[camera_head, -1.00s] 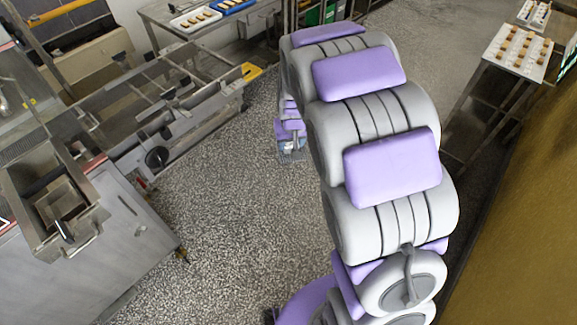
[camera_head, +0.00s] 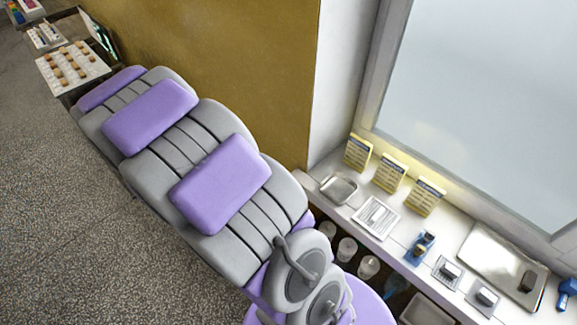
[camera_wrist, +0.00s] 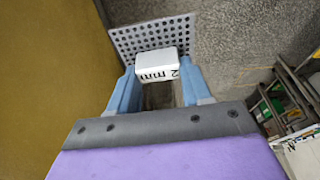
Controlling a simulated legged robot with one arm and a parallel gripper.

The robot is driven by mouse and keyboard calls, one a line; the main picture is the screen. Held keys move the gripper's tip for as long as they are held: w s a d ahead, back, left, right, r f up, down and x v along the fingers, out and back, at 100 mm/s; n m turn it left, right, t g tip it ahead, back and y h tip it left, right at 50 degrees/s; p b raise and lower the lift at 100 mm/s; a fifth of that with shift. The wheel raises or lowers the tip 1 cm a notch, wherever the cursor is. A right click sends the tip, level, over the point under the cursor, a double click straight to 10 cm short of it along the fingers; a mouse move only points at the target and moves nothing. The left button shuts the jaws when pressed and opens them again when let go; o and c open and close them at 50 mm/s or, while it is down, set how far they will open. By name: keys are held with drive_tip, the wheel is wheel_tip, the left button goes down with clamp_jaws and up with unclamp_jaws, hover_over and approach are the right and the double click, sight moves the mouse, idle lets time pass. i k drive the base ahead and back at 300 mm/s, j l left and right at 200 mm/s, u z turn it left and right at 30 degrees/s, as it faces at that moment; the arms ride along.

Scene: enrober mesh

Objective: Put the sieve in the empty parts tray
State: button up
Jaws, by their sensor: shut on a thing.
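The sieve (camera_wrist: 152,38), a grey perforated plate with a white block handle marked "2 mm", is at the top of the wrist view. My gripper (camera_wrist: 155,85) is shut on its white handle (camera_wrist: 156,64) between two blue fingers. The plate hangs in the air over the floor. In the head view my arm hides the gripper and sieve. A small metal tray (camera_head: 324,192) that looks empty sits on the white counter at the right. A larger metal tray (camera_head: 477,256) farther right has a dark block in it.
The counter (camera_head: 405,238) also carries a grid-patterned white tray (camera_head: 376,217), yellow cards (camera_head: 391,172), a blue device (camera_head: 420,248) and small plates with blocks (camera_head: 447,272). White containers (camera_head: 347,249) stand below. A brown wall (camera_head: 240,80) is beside my arm.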

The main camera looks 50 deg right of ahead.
sight(502, 263)
drive_tip(key=k+z, duration=0.25)
drive_tip(key=z, duration=0.25)
drive_tip(key=k+l+z, duration=0.1)
drive_tip(key=k+z, duration=0.2)
drive_tip(key=z, duration=0.15)
drive_tip(key=k+l+z, duration=0.2)
drive_tip(key=z, duration=0.3)
drive_tip(key=k+l+z, duration=0.1)
drive_tip(key=k+l, duration=0.4)
drive_tip(key=l, duration=0.15)
